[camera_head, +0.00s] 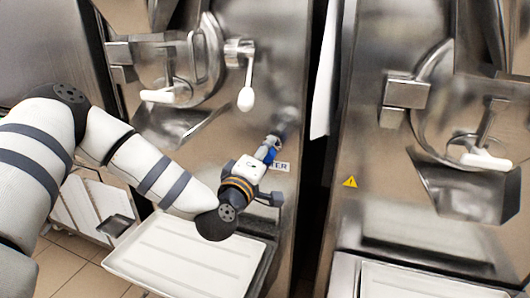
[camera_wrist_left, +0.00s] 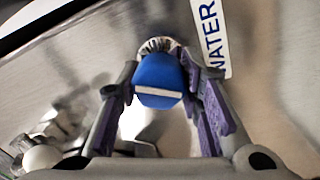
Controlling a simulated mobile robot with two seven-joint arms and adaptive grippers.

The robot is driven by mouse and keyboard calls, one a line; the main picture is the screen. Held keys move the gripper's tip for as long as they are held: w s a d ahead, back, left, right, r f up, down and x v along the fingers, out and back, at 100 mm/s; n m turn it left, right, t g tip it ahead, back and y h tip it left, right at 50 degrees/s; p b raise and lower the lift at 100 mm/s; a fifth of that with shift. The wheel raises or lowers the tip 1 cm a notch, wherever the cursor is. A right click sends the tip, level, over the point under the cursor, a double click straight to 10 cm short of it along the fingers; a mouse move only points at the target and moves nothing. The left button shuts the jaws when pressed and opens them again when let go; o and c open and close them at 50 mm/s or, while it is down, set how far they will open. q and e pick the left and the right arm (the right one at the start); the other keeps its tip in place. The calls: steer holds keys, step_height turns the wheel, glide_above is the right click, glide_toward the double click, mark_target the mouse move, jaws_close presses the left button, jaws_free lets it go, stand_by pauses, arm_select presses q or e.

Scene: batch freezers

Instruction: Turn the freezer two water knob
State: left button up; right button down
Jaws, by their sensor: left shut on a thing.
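The blue water knob (camera_wrist_left: 159,82) sits on the steel front of the freezer, with a white bar across its face. A label reading "WATER" (camera_wrist_left: 212,36) is beside it. In the head view the knob (camera_head: 264,153) is partly hidden by my left gripper (camera_head: 268,162). In the left wrist view the left gripper's fingers (camera_wrist_left: 160,100) stand on either side of the knob and are shut on it. My right gripper is not in view.
A white tray (camera_head: 185,262) stands below my left gripper. A lever with a white handle (camera_head: 246,98) hangs above it. A second steel freezer (camera_head: 375,150) with a yellow warning sticker (camera_head: 350,182) stands at the right, past a dark gap.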

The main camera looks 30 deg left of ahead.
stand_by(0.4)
arm_select(q)
steer(key=o, duration=1.2)
steer(key=v, duration=0.7)
steer(key=shift+s+d+f, duration=0.1)
steer(key=shift+s+d, duration=0.05)
steer(key=shift+s, duration=0.15)
